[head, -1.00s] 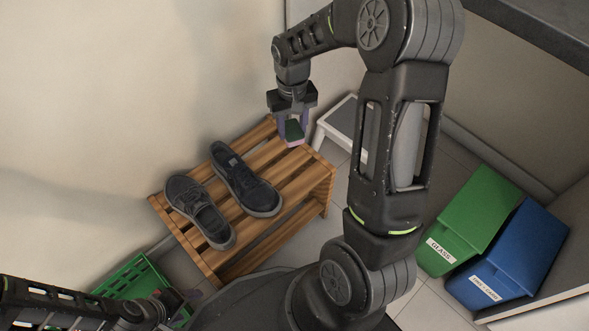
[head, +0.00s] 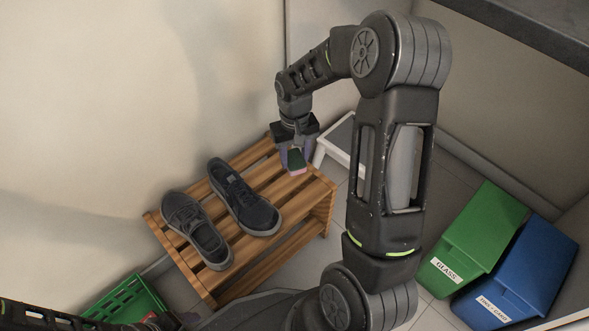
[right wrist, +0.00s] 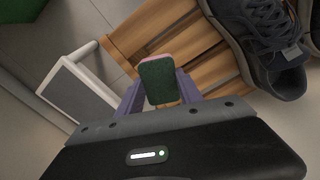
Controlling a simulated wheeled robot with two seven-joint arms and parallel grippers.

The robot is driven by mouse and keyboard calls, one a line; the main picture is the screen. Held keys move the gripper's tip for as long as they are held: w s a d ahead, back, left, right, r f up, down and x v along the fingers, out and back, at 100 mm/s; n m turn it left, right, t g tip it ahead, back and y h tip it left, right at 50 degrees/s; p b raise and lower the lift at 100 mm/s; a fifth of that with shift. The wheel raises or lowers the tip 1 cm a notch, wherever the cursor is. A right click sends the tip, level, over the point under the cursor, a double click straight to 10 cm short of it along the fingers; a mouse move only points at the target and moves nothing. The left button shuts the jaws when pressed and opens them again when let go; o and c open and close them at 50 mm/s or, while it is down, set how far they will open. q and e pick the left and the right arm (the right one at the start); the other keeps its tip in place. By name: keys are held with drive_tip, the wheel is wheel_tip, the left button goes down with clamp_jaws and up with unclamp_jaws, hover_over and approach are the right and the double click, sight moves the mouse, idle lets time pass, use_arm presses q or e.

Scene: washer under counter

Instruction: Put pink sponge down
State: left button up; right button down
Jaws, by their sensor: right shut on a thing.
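The pink sponge (head: 297,162) has a dark green face and a pink edge. My right gripper (head: 296,157) is shut on it, at the right part of the slatted wooden shoe rack (head: 268,179). In the right wrist view the sponge (right wrist: 157,80) sits between the two purple fingers, with the rack slats beyond it. I cannot tell whether the sponge touches the slats. My left arm shows at the bottom left of the head view; its fingertips are not clearly seen.
Two dark shoes (head: 244,196) (head: 196,229) stand on the rack's left part. A white step stool (head: 338,139) is behind the rack's right end. A green crate (head: 128,302) is at the lower left. Green (head: 474,240) and blue (head: 520,268) bins stand at the right.

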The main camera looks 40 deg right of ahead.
sight(295, 168)
drive_tip(key=shift+f+b, duration=1.1)
drive_tip(key=shift+f, duration=1.35)
drive_tip(key=shift+f, duration=0.1)
drive_tip(key=c, duration=0.8)
unclamp_jaws()
wheel_tip(295, 168, up, 12)
drive_tip(key=p, duration=0.5)
